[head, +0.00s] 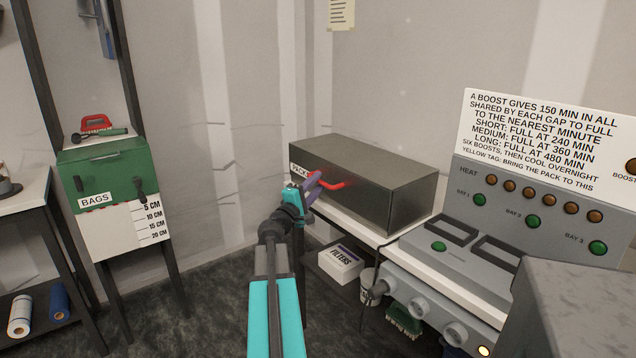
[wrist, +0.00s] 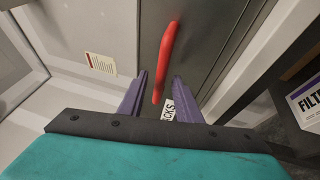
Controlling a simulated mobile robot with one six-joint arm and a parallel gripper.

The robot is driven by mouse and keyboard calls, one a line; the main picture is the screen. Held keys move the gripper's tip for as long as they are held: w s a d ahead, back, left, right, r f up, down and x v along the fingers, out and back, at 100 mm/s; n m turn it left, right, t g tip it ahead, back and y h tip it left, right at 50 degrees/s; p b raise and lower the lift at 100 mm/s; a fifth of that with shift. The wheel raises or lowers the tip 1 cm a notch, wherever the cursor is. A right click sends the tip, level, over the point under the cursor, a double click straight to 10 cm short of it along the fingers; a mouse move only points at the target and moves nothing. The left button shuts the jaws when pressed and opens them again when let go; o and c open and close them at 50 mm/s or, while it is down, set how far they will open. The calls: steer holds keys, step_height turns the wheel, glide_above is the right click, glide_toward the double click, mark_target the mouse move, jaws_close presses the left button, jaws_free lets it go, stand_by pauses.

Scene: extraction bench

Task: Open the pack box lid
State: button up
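The pack box (head: 375,165) is a dark metal box on the bench against the wall, and its lid looks shut. A red bar handle (head: 333,185) sticks out from its front, beside a white label partly hidden by my gripper. My gripper (head: 315,187), with purple fingers, is at the handle's left end. In the wrist view my gripper (wrist: 160,77) is open, and the red handle (wrist: 168,50) runs between the two fingertips in the picture. I cannot tell whether the fingers touch it. The box front (wrist: 195,40) shows behind the handle.
A grey console (head: 540,200) with lamps and slots stands right of the box. A white filters box (head: 340,262) and a cup (head: 367,285) sit below the bench. A green bags box (head: 105,170) stands on a rack at left. Open floor lies between.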

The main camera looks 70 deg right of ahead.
steer(key=shift+x, duration=1)
